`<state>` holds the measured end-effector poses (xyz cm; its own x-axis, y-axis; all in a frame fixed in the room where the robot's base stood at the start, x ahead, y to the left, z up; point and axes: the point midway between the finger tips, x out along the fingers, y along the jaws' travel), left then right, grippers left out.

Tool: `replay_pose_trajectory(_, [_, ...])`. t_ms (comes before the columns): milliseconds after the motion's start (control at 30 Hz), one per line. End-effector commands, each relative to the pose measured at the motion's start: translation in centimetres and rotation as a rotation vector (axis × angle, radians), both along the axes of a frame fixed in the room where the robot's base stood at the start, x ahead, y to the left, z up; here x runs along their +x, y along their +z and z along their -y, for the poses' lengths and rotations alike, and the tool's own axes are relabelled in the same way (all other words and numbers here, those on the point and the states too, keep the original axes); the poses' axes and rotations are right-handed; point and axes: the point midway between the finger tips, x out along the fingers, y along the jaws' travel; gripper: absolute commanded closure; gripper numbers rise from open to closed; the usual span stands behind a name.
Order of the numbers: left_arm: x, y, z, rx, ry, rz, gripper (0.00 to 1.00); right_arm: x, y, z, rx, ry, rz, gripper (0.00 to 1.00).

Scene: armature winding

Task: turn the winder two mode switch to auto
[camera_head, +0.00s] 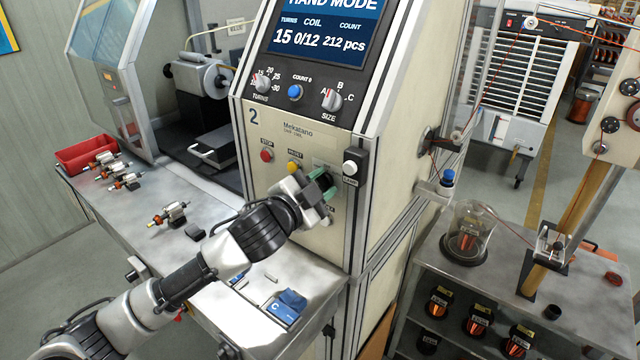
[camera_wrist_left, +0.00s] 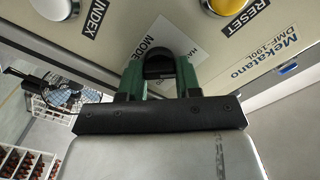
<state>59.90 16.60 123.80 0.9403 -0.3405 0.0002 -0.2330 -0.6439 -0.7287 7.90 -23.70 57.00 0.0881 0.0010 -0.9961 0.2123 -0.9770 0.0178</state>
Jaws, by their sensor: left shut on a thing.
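The winder two panel (camera_head: 285,205) carries a large "2" and a screen (camera_head: 322,25) reading "HAND MODE". My left gripper (camera_head: 326,185) is at the lower part of this panel, its green fingers against it. In the left wrist view, my left gripper (camera_wrist_left: 160,72) is shut on the black mode switch knob (camera_wrist_left: 159,58), one finger on each side. A white plate marked "MODE" lies behind the knob. The fingers and knob cover part of the plate, so I cannot read which position the knob points to. My right gripper is not in view.
Close to the switch are a yellow button (camera_head: 294,167), a red stop button (camera_head: 267,155) and a white button (camera_head: 350,167). Below my arm is a metal bench (camera_head: 215,290) with armatures (camera_head: 172,213) and a red bin (camera_head: 85,153). A shelf with spools stands right.

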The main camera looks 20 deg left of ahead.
Motion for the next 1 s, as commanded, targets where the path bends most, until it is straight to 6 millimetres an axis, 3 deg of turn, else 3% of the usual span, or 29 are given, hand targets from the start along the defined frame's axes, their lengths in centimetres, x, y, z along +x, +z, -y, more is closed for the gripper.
replay_pose_trajectory(267, [0.0, 0.1, 0.1, 0.146, -0.001, 0.051, 0.9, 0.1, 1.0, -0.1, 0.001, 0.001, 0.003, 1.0])
replay_pose_trajectory(1000, [0.0, -0.3, 0.2, 0.8, -0.002, 0.287, 0.9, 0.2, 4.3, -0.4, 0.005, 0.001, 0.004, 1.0])
